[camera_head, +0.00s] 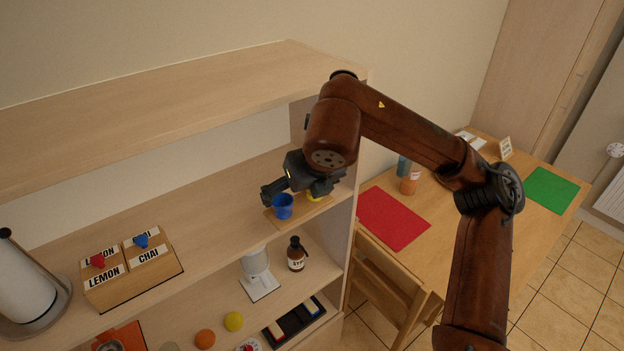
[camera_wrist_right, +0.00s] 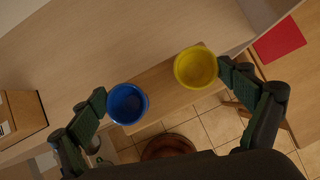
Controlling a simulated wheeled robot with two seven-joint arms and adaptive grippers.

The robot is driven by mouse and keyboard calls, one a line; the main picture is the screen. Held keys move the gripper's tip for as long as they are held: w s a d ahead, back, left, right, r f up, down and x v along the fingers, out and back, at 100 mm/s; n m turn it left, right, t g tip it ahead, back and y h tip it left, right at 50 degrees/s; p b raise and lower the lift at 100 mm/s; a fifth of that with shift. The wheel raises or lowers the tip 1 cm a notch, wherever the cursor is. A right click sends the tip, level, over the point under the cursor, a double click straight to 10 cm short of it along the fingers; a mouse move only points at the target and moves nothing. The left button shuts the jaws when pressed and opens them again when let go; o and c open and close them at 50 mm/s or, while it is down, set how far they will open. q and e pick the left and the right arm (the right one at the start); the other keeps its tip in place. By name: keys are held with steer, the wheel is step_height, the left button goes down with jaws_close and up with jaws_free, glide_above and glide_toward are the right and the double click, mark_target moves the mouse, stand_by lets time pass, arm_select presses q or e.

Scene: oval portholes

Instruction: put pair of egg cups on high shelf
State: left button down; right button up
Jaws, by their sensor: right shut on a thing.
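The pair of egg cups is one blue cup (camera_head: 283,207) and one yellow cup (camera_head: 316,197), close together at the right end of the middle shelf (camera_head: 215,210). They also show in the right wrist view, blue (camera_wrist_right: 127,104) and yellow (camera_wrist_right: 195,68). A light wooden board (camera_wrist_right: 163,94) lies under them. My right gripper (camera_head: 301,190) reaches in from above; its fingers are spread around both cups, one against blue and one against yellow. I cannot tell whether the cups touch the board. My left gripper is not in view.
A wooden LEMON and CHAI box (camera_head: 132,277) and a white cylinder (camera_head: 25,290) stand left on this shelf. A top shelf (camera_head: 160,95) overhangs behind. Lower down are a brown bottle (camera_head: 296,258) and colored balls. A table with a red mat (camera_head: 393,218) is at right.

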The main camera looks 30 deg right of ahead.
steer(key=w+d, duration=0.3)
steer(key=shift+w+d, duration=0.2)
steer(key=shift+w, duration=0.05)
steer(key=w+d+f, duration=0.1)
steer(key=w+d, duration=0.1)
steer(key=w+d+f, duration=0.1)
steer(key=w+d, duration=0.1)
steer(key=w+d+f, duration=0.1)
steer(key=d, duration=0.1)
steer(key=shift+w+b, duration=0.35)
steer(key=shift+w, duration=0.05)
step_height(320, 180, down, 4)
steer(key=shift+d+r+b, duration=0.1)
steer(key=shift+b, duration=0.2)
steer(key=shift+w+d, duration=0.1)
steer(key=shift+w, duration=0.05)
steer(key=o, duration=1.1)
steer(key=shift+f, duration=0.2)
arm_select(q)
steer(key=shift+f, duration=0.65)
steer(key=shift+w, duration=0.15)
arm_select(e)
steer(key=shift+r, duration=0.1)
